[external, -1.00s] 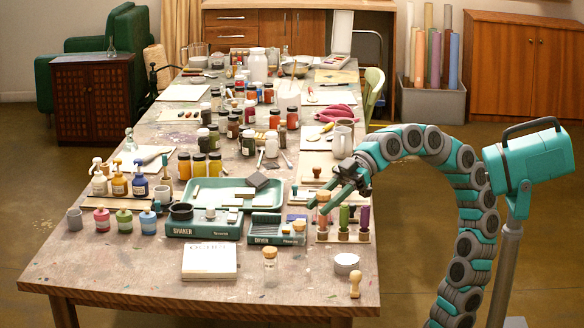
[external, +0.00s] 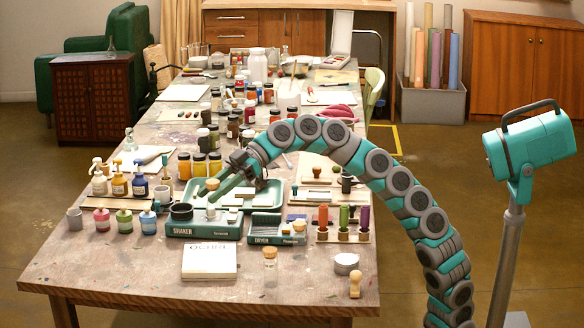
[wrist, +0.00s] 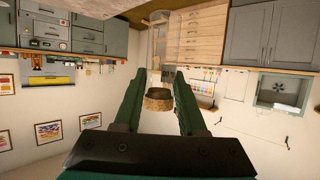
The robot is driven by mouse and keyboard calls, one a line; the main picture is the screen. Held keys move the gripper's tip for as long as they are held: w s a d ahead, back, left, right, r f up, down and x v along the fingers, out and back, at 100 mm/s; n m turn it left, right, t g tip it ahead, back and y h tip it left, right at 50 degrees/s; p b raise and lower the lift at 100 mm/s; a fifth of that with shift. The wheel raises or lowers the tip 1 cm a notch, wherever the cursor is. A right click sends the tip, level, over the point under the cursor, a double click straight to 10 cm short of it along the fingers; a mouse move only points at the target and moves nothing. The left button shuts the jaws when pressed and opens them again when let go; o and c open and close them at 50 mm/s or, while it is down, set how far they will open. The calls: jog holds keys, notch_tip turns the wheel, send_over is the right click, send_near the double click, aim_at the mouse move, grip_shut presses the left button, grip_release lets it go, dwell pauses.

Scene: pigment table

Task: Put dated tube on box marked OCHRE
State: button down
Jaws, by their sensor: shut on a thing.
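My gripper (external: 214,192) is shut on a corked tube (external: 212,184). Its pale cork shows between the fingers; its body is hard to make out. In the wrist view the brown cork (wrist: 158,99) sits between the two green fingers. I cannot read a date on it. My gripper is above the teal shaker, behind the box marked OCHRE. That box (external: 209,262) is white and lies flat near the table's front, with lettering on its top and nothing resting on it.
The teal shaker (external: 203,231) and dryer (external: 277,238) stand behind the box. A rack of coloured tubes (external: 343,235) stands to the right. A corked glass vial (external: 270,270) stands right of the box. The table front left is clear.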

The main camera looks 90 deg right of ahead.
jog(key=w+d+f, duration=0.1)
jog(key=w, duration=0.1)
send_over(209, 257)
jog(key=shift+f, duration=4.95)
jog(key=shift+f+b, duration=0.1)
jog(key=shift+b, duration=0.25)
jog(key=shift+f, duration=0.1)
jog(key=shift+c, duration=2.4)
grip_release()
jog(key=shift+r, duration=0.25)
jog(key=v, duration=1.2)
jog(key=shift+s+f, duration=0.1)
